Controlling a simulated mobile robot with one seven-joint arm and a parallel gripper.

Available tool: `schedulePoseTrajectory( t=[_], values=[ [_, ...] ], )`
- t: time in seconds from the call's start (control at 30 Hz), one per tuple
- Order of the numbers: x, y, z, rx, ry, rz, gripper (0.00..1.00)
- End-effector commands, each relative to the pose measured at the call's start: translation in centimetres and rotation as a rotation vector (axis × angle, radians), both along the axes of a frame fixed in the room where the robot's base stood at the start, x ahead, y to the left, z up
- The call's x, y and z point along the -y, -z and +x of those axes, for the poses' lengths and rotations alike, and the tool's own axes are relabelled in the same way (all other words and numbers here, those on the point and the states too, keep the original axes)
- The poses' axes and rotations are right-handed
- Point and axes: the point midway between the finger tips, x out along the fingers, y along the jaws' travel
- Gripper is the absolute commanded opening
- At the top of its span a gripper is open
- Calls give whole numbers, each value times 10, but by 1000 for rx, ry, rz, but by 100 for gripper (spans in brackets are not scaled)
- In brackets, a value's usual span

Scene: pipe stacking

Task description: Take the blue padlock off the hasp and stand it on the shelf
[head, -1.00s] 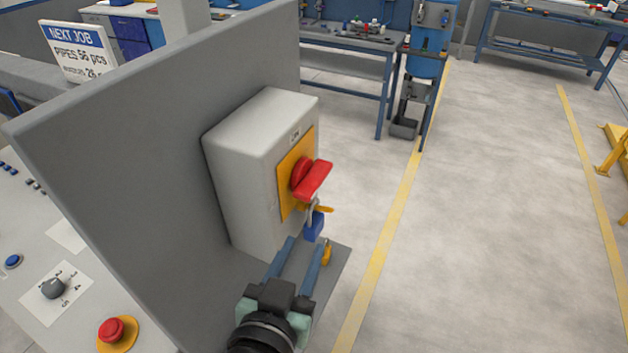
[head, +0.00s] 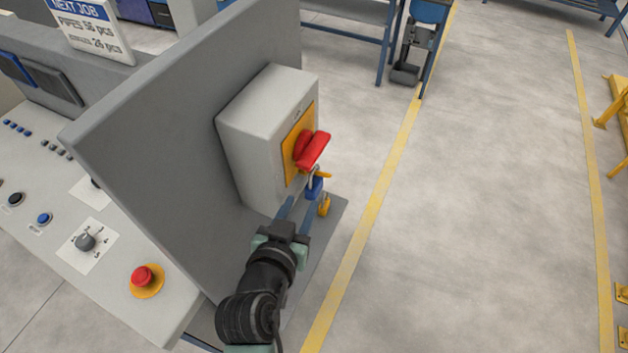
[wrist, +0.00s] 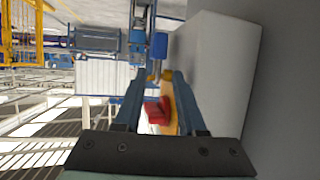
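The blue padlock (head: 314,188) hangs by its shackle from the yellow hasp (head: 324,175), under the red switch handle (head: 314,151) on the grey box. In the wrist view, which looks upside down, the padlock (wrist: 159,46) shows beyond my fingertips, with the red handle (wrist: 157,112) between the fingers. My gripper (head: 299,206) is open and empty, its two blue fingers just short of the padlock. It also shows in the wrist view (wrist: 160,88). A grey shelf (head: 335,224) lies below the box. My fingers partly cover the area under the padlock.
A yellow object (head: 323,207) is below the blue padlock, close to my right finger. The grey box (head: 253,140) is mounted on a tall grey panel (head: 180,130). A console with a red button (head: 141,276) is at the left. Open floor (head: 470,200) is at the right.

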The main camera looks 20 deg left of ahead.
Motion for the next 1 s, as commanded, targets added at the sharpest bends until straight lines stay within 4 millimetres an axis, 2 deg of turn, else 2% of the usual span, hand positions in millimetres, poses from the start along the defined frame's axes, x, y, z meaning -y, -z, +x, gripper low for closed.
schedulePoseTrajectory(
  t=[0.17, 0.5, 0.87, 0.9, 1.0],
  values=[
    [-1, 2, 8, -1, 1, -1, 40],
    [-6, 16, 43, 1, 1, 0, 40],
    [-7, 22, 50, 0, 1, 1, 40],
    [-7, 22, 50, 0, 1, 1, 38],
    [-7, 22, 50, 0, 1, 1, 20]
  ],
)
